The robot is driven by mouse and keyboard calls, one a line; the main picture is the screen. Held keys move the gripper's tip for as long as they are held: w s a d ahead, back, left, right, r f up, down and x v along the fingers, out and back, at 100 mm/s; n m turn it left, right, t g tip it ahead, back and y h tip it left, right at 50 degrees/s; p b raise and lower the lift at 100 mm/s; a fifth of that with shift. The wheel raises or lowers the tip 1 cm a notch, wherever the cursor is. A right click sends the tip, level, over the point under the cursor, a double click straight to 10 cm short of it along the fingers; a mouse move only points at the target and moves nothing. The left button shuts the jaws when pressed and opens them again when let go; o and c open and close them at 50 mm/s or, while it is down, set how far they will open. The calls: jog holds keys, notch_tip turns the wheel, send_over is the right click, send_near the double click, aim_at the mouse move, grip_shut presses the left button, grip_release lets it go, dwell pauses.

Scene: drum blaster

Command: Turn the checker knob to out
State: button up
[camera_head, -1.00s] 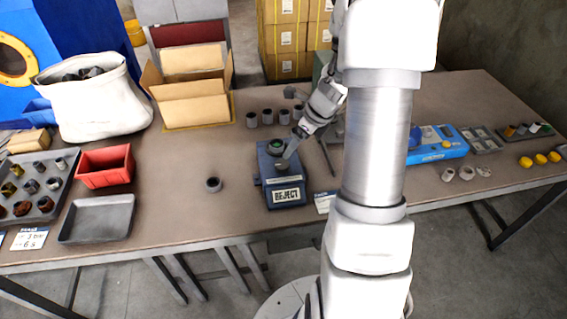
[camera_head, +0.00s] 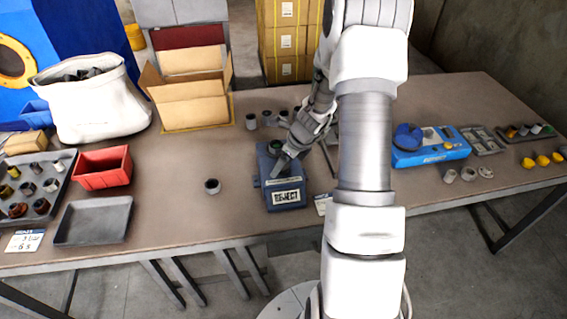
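The checker is a dark blue box (camera_head: 285,197) on the table, with a white "REJECT" label on its front. A round dark part with a green tint (camera_head: 276,146) shows on its top toward the back. My gripper (camera_head: 283,165) reaches down from the right over the top of the checker, its fingertips at or just above the top face. The fingers look close together, but they are too small to tell open from shut. The knob cannot be made out; my gripper covers that part of the box.
A red bin (camera_head: 103,167), a dark empty tray (camera_head: 94,221) and an open cardboard box (camera_head: 190,105) are to the left. A blue device (camera_head: 430,150) is to the right.

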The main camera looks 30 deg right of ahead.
jog(key=c, duration=1.3)
jog(key=shift+n, duration=0.4)
jog(key=n+g+y, duration=0.1)
jog(key=n, duration=0.2)
jog(key=shift+w+d+n, duration=0.1)
jog(key=shift+n, duration=0.3)
jog(key=n, duration=0.2)
jog(key=n+g+y, duration=0.1)
jog(key=n, duration=0.1)
jog(key=shift+w+n+g, duration=0.1)
jog(key=shift+n+g, duration=0.2)
jog(key=n+g, duration=0.1)
jog(key=n, duration=0.3)
jog(key=shift+w+g, duration=0.1)
jog(key=shift+g, duration=0.3)
jog(key=shift+w+n+g, duration=0.1)
jog(key=shift+n+g, duration=0.6)
jog(key=shift+n, duration=1.5)
jog(key=o, duration=1.4)
jog(key=shift+c, duration=0.2)
